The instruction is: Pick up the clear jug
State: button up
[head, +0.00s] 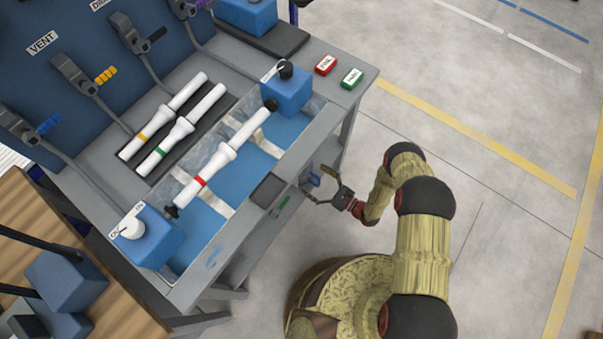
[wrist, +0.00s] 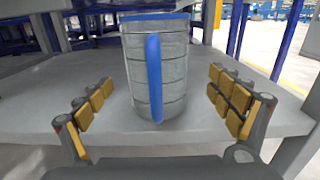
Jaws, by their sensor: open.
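The clear jug (wrist: 137,75) stands upright on a grey shelf (wrist: 60,120) in the wrist view. It has ring lines, a blue rim and a blue vertical handle (wrist: 155,80) facing me. My gripper (wrist: 160,88) is open, with its padded fingers to the left and right of the jug in the picture. Gaps show on both sides, and no finger touches it. How deep the jug sits between the fingers is hard to tell. In the head view my gripper (head: 321,186) is at the side of the workbench, where a small blue part shows near the fingers, mostly hidden.
The workbench (head: 357,82) above holds white pipes (head: 215,160), blue blocks (head: 288,92) and red and green buttons (head: 352,77). A table leg (wrist: 212,20) stands right of the jug in the wrist view. Open floor (head: 480,170) lies to the right.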

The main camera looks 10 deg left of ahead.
aim_at(310, 179)
jog(key=x, duration=0.1)
jog(key=b+x, duration=0.1)
jog(key=x, duration=0.1)
jog(key=b+x, duration=0.1)
jog(key=shift+s+a+f, duration=0.15)
jog(key=shift+a+f, duration=0.15)
jog(key=shift+f, duration=0.1)
jog(key=shift+a+r, duration=0.1)
jog(key=shift+a, duration=0.3)
jog(key=c, duration=0.3)
jog(key=c, duration=1)
